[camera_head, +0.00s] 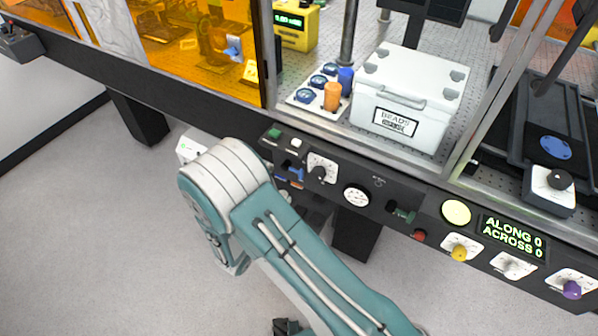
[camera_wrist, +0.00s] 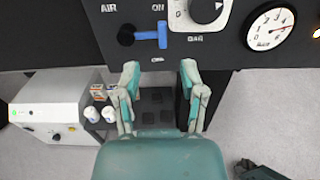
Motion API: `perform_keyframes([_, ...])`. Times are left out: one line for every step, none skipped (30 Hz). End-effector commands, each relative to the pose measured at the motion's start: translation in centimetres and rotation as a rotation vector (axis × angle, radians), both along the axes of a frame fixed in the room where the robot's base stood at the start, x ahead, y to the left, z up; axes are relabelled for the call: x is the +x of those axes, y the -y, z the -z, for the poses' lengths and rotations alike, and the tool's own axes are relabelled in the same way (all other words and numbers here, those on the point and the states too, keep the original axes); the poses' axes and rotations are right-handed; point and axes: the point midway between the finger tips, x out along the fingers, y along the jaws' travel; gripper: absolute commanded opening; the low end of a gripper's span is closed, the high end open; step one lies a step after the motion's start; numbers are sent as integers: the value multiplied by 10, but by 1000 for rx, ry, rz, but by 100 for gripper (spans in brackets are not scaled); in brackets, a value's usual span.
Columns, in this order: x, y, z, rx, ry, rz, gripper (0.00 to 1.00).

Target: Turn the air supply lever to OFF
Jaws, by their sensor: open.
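The blue air supply lever (camera_wrist: 150,36) is on the dark front panel in the wrist view, beside the AIR label. Its blue bar runs sideways and ends in a short upright piece, between the ON label above and a small label below that looks like OFF. My gripper (camera_wrist: 160,70) is open and empty, with its two fingertips spread just below the lever in the picture. They appear apart from it. In the head view my teal arm reaches to the panel and hides the gripper.
A white box unit (camera_wrist: 62,108) with small bottles stands lower left. The head view shows a white BEADS case (camera_head: 408,97) on the bench above the panel.

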Motion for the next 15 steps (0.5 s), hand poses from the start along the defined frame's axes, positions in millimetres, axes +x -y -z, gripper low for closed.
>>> perform_keyframes([3, 3, 0, 1, 1, 2, 53])
perform_keyframes([6, 5, 0, 1, 1, 5, 53])
perform_keyframes([11, 9, 0, 2, 0, 6, 53])
perform_keyframes([14, 11, 0, 2, 0, 6, 53])
perform_keyframes([19, 15, 0, 2, 0, 8, 53])
perform_keyframes([25, 19, 0, 2, 0, 8, 53])
perform_keyframes([30, 22, 0, 4, 0, 9, 53])
perform_keyframes([34, 25, 0, 4, 0, 9, 53])
perform_keyframes([41, 29, 0, 2, 0, 9, 53])
perform_keyframes([45, 33, 0, 2, 0, 9, 53])
perform_keyframes([50, 35, 0, 2, 0, 9, 53])
perform_keyframes([56, 40, 0, 2, 0, 10, 53])
perform_keyframes([60, 42, 0, 3, 1, 8, 53])
perform_keyframes([65, 45, 0, 3, 1, 9, 53])
perform_keyframes([69, 48, 0, 2, 0, 8, 53])
